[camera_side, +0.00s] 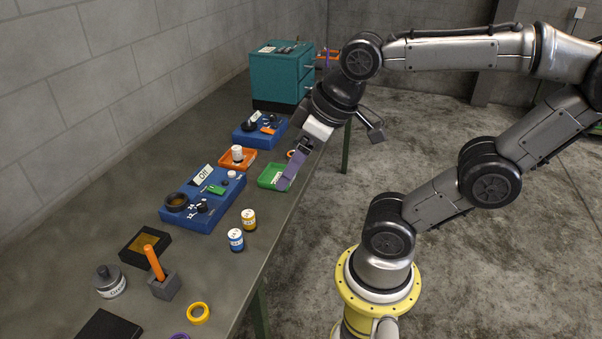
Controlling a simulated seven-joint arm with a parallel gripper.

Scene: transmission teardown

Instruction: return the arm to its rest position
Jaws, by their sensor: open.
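My gripper (291,170) hangs at the end of my arm over the right edge of the workbench (249,263). Its fingers point down and to the left, close above or beside a small green tray (267,178). From this angle I cannot tell whether they touch the tray. The fingers are open, and I see nothing held between them. The finger nearest the camera hides part of the tray.
A blue fixture (215,213) with parts, an orange tray (228,162), a second blue fixture (244,137) and a teal drawer cabinet (274,72) stand along the bench. Yellow (249,220) and blue (236,240) jars stand in front. Open floor (420,150) lies right of the bench.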

